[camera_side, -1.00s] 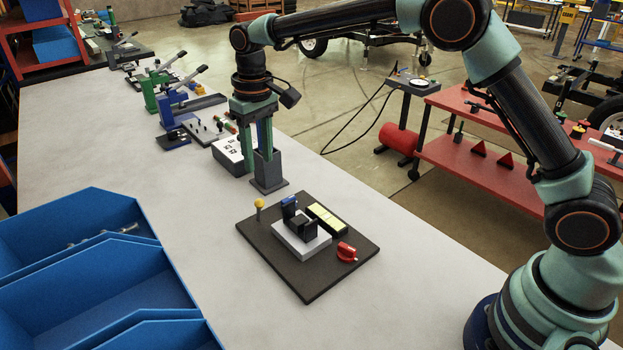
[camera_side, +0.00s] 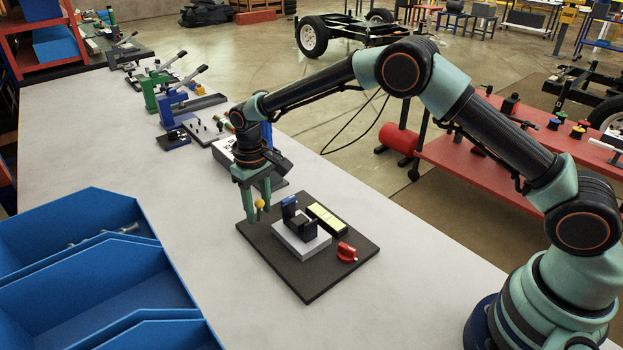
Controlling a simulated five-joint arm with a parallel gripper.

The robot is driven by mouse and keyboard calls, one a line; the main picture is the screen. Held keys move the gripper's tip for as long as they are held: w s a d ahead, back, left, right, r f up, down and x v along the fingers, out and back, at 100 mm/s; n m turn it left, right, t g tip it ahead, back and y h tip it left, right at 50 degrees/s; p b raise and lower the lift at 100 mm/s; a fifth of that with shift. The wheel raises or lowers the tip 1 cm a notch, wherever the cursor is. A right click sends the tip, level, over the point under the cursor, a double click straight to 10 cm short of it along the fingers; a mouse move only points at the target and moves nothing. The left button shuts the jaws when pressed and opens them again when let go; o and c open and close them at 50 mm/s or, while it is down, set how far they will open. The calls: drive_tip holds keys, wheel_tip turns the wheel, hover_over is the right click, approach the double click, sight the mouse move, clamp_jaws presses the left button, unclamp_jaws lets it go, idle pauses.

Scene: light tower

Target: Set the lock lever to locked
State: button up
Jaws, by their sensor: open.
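A dark board (camera_side: 308,285) lies on the bench with several small parts on it. A yellow-knobbed stalk (camera_side: 260,204) stands at its back left corner. A black block with a blue-tipped upright (camera_side: 290,208) sits on a pale base (camera_side: 300,245) in the middle. A red handle-like part (camera_side: 346,252) is at the right corner. I cannot tell for sure which is the lock lever. My gripper (camera_side: 259,214) points down at the back left corner, open, with its fingers on either side of the yellow knob. I cannot tell whether they touch it.
A yellow-green paneled block (camera_side: 326,218) stands at the board's back right. A blue upright (camera_side: 266,132) stands behind my wrist, partly hidden. Blue bins (camera_side: 130,275) are at the front left. Bench surface (camera_side: 400,305) right of the board is clear.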

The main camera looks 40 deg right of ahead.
drive_tip(key=shift+f, duration=0.55)
clamp_jaws()
drive_tip(key=shift+d, duration=0.1)
drive_tip(key=shift+d, duration=0.1)
idle(0.9)
